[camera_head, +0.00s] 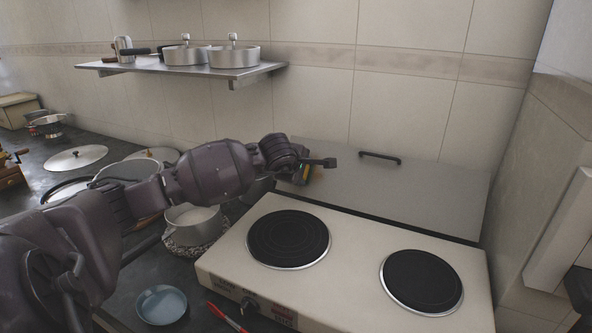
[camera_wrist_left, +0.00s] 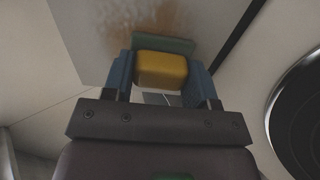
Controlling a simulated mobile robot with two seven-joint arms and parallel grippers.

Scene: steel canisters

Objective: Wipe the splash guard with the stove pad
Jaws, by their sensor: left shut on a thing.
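The splash guard (camera_head: 405,190) is a grey metal panel with a black handle, standing at the back of the two-plate stove. My left gripper (camera_head: 304,175) is at the panel's left end. In the left wrist view my left gripper (camera_wrist_left: 162,80) is shut on the stove pad (camera_wrist_left: 162,70), yellow with a green face. The green face is against or very close to the splash guard (camera_wrist_left: 90,40); contact cannot be told for certain. A brownish stain (camera_wrist_left: 150,22) shows on the panel just beyond the pad. My right gripper is not in view.
The stove (camera_head: 340,265) has two black hotplates, both bare. A pot (camera_head: 192,226), a blue bowl (camera_head: 161,304) and a red-handled tool (camera_head: 228,316) are left of it. A wall shelf (camera_head: 190,72) holds steel pans above. A wall closes the right side.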

